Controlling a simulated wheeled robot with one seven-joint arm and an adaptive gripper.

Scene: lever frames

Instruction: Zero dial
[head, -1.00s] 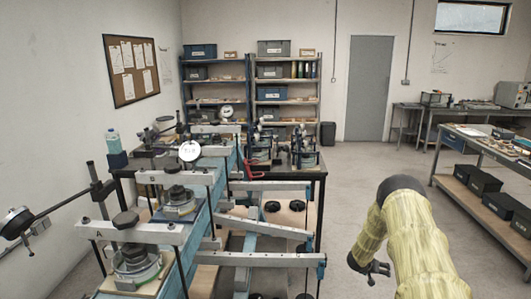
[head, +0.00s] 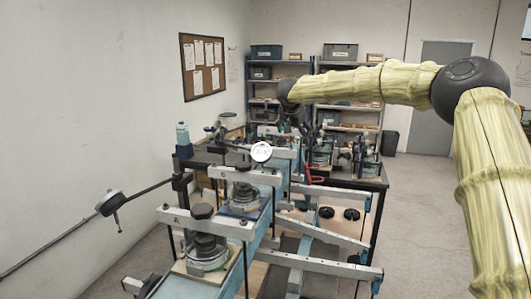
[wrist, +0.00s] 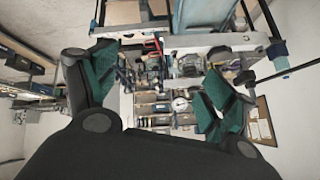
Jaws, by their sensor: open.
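A round white dial (head: 261,152) with a dark rim faces me on the lever frames, near the middle of the head view. Its reading is too small to make out. A small round white face (wrist: 180,104), perhaps the same dial, shows between my fingers in the wrist view. My gripper (head: 300,125) points down behind and to the right of the dial in the head view. It looks small and dark there. In the wrist view my gripper (wrist: 155,92) has its green-padded fingers wide apart, with nothing held between them.
Lever frames with grey beams (head: 205,221) and dark-knobbed cells (head: 206,245) fill the front. A weight arm (head: 110,203) juts out left. A blue-capped bottle (head: 183,135) stands behind. Shelves (head: 340,110) line the back wall. Floor at right is clear (head: 415,195).

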